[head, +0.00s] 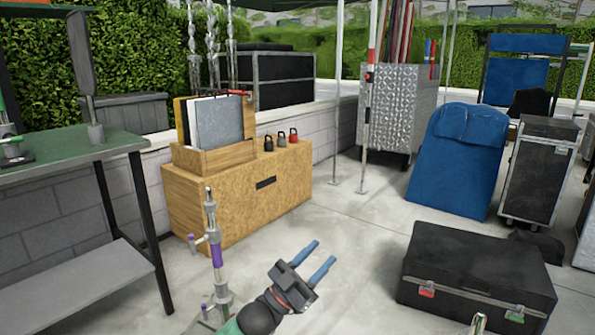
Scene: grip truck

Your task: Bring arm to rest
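My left gripper (319,260) shows at the bottom centre of the head view. Its two blue fingers are spread apart with bare floor between them, and it is empty. It points up and to the right, over the concrete floor, in front of the wooden box. The black and green arm link behind it runs out of the bottom edge. My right gripper is not in the view.
A wooden box (234,205) with boards in a tray on top stands left of centre. A green-topped table (70,150) is at left. A stand with a purple section (216,252) rises close left of the gripper. A black case (475,275) lies at right. Floor between is clear.

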